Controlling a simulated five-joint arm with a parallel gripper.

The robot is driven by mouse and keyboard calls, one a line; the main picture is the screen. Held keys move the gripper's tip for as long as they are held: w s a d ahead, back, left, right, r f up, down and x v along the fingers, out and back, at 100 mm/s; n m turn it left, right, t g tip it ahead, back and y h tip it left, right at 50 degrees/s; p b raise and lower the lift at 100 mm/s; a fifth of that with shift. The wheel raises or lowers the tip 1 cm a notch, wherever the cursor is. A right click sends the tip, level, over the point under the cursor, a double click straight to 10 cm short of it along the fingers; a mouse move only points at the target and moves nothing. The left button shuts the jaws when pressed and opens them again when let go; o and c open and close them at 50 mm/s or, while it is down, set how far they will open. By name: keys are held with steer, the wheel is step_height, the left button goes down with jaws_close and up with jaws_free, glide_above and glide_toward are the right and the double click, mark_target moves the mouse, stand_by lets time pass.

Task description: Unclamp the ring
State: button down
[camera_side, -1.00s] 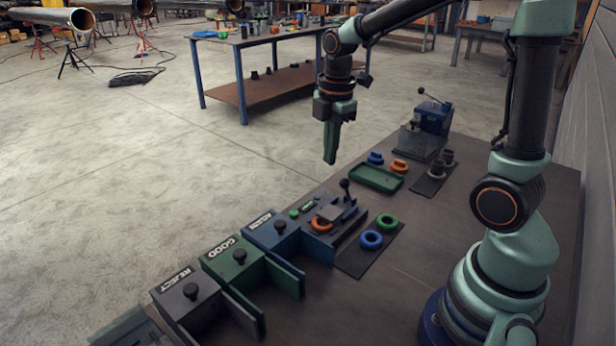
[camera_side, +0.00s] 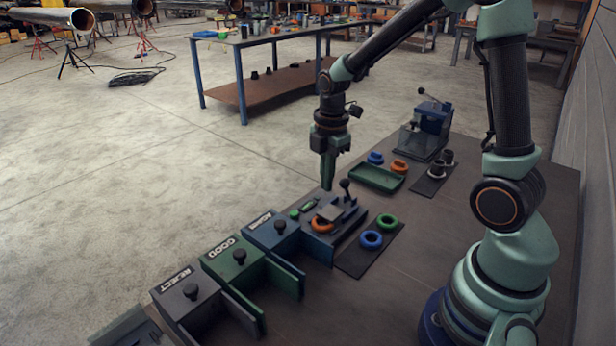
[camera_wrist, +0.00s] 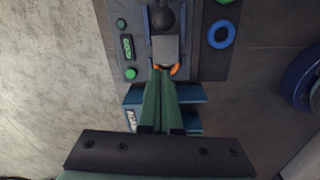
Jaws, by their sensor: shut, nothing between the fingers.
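The orange ring (camera_side: 321,225) sits in the clamp fixture (camera_side: 335,214), partly under a grey plate (camera_side: 330,212). In the wrist view only slivers of the orange ring (camera_wrist: 175,69) show beside the plate (camera_wrist: 165,48). The clamp's lever ends in a black ball knob (camera_side: 345,184), also seen in the wrist view (camera_wrist: 162,18). My gripper (camera_side: 327,186) is shut and empty, pointing down above the fixture's far left side. Its green fingers (camera_wrist: 161,75) lie together in the wrist view and cover part of the ring. I cannot tell the exact height of the fingertips.
Blue AGAIN (camera_side: 272,232), green GOOD (camera_side: 238,262) and grey REJECT (camera_side: 187,295) bins stand front left. A blue ring (camera_side: 371,239) and green ring (camera_side: 387,220) lie on a dark mat to the right. A green tray (camera_side: 376,179) lies behind.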

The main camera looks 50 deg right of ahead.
mark_target(347, 189)
step_height(347, 189, down, 4)
steer(key=shift+a+r, duration=0.1)
steer(key=shift+r, duration=0.1)
steer(key=shift+s+d+r, duration=0.1)
steer(key=shift+d+r, duration=0.05)
steer(key=shift+d, duration=0.45)
steer(key=shift+d+r, duration=0.15)
steer(key=shift+d, duration=0.4)
steer(key=shift+s+d+r, duration=0.15)
steer(key=shift+d+r, duration=0.1)
steer(key=shift+d, duration=0.55)
